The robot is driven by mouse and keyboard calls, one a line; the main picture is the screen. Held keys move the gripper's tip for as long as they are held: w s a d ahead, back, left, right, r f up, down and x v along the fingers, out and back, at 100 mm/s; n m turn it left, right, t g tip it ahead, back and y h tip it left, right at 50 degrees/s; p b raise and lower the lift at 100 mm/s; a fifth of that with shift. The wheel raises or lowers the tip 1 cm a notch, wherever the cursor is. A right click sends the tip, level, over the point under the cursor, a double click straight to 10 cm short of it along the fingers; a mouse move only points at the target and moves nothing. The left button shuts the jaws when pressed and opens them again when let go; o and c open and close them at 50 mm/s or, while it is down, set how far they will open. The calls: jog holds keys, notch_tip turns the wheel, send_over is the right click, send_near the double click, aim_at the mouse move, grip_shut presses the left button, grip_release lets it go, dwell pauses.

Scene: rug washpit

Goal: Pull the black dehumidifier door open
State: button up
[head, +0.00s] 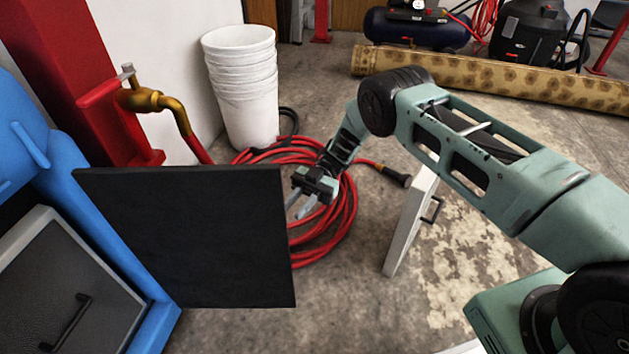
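A flat black panel (200,240), which looks like the dehumidifier door, stands at the left centre beside a blue machine. I see its broad plain face and no handle on it; what lies behind it is hidden. My gripper (297,208) is just right of the panel's upper right edge in the picture. Its two pale fingers point down-left with a gap between them, and they hold nothing. I cannot tell whether a fingertip touches the panel's edge.
The blue machine (95,235) has a grey panel (60,285) with a black handle. A red hose (335,235) coils on the floor beyond my gripper. White buckets (245,95), a brass tap (150,100) and a pale upright panel (408,228) with a black handle stand nearby.

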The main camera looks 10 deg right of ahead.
jog(key=v, duration=0.9)
jog(key=shift+b, duration=0.4)
jog(key=shift+w+d+r, duration=0.1)
